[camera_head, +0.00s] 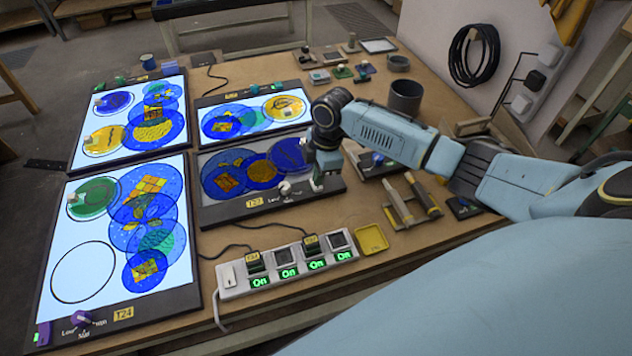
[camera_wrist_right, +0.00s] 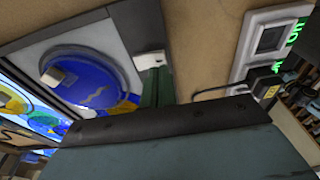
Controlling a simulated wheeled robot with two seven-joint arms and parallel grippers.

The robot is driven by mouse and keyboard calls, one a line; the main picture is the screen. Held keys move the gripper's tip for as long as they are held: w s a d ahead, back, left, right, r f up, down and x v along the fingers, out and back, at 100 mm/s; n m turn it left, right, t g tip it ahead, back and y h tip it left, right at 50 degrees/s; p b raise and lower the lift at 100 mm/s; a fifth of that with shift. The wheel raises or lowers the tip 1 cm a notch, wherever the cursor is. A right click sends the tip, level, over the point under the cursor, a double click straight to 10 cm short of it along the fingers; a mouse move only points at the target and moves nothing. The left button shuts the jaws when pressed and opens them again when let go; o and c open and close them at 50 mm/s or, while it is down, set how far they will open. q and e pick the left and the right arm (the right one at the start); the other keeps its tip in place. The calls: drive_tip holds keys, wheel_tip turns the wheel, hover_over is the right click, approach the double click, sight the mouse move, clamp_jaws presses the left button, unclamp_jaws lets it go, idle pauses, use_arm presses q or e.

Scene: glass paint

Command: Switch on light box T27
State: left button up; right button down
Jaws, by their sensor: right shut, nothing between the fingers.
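One light box (camera_head: 210,214) is unlit, its panel grey; its yellow tag is small and looks like T23 or T27. Blue and yellow glass discs lie on it. A whitish dial knob (camera_head: 285,188) sits on its front edge. My right gripper (camera_head: 320,174) is shut and empty, pointing down at the box's front right corner. A small white and green piece shows there, also in the right wrist view (camera_wrist_right: 152,62), right beside the gripper; contact cannot be told. The fingertips are mostly hidden. My left gripper is not in view.
Three lit light boxes stand around it: T24 (camera_head: 38,290), one at the back left (camera_head: 78,150) and one behind (camera_head: 205,102). A power strip (camera_head: 230,290) with green "On" signs lies in front. A yellow tray (camera_head: 371,239) and tools (camera_head: 410,205) lie to the right.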

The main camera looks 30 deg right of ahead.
sight(319, 187)
drive_tip(key=shift+f+b, duration=0.45)
drive_tip(key=shift+f, duration=0.4)
idle(0.6)
drive_tip(key=shift+r, duration=0.1)
wheel_tip(319, 187, up, 7)
drive_tip(key=p, duration=0.7)
drive_tip(key=shift+p, duration=0.4)
